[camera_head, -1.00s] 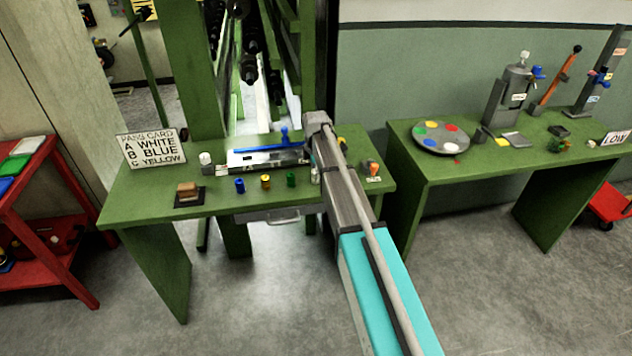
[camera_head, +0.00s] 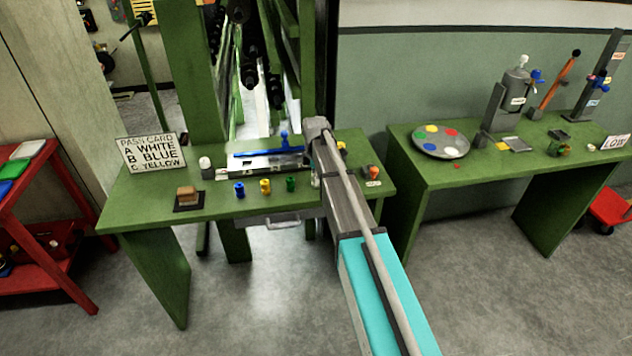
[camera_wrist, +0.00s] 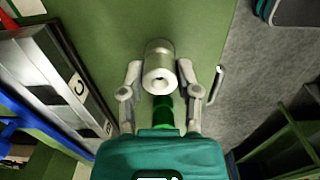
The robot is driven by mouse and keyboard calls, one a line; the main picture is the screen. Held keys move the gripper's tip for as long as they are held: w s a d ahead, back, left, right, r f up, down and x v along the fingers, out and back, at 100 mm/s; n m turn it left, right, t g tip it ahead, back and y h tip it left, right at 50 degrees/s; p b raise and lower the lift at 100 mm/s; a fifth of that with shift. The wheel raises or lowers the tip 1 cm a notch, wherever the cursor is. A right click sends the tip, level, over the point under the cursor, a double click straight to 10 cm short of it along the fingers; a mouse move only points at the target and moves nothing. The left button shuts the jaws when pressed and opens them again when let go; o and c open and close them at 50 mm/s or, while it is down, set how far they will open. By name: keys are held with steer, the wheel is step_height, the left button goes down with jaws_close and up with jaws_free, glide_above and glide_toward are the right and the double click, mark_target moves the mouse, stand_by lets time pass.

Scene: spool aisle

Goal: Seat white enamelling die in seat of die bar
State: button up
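A pale white-grey die (camera_wrist: 160,65) with a central hole stands between the fingers of my gripper (camera_wrist: 159,72) in the wrist view. The fingers flank it closely; whether they press on it is unclear. The die also shows in the head view (camera_head: 315,178), partly hidden by my arm. The silver die bar (camera_head: 262,162) lies on the green bench behind the row of dies. Its edge, with a C label (camera_wrist: 78,88), is at left in the wrist view. A green die (camera_wrist: 163,113) stands close by, partly hidden by my gripper.
Blue (camera_head: 239,190), yellow (camera_head: 265,186) and green dies stand along the bench front. A blue-handled tool (camera_head: 284,140) stands behind the die bar. A pass card (camera_head: 153,152) reads A white, B blue, C yellow. An orange-topped item (camera_head: 373,174) is at right.

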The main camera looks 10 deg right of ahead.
jaws_close()
steer(key=shift+r, duration=0.1)
steer(key=shift+r+p, duration=0.95)
steer(key=shift+p, duration=0.1)
steer(key=s+a+r+p, duration=0.2)
steer(key=s+r+p, duration=0.9)
steer(key=s, duration=0.2)
steer(key=shift+s, duration=0.4)
steer(key=shift+a, duration=0.1)
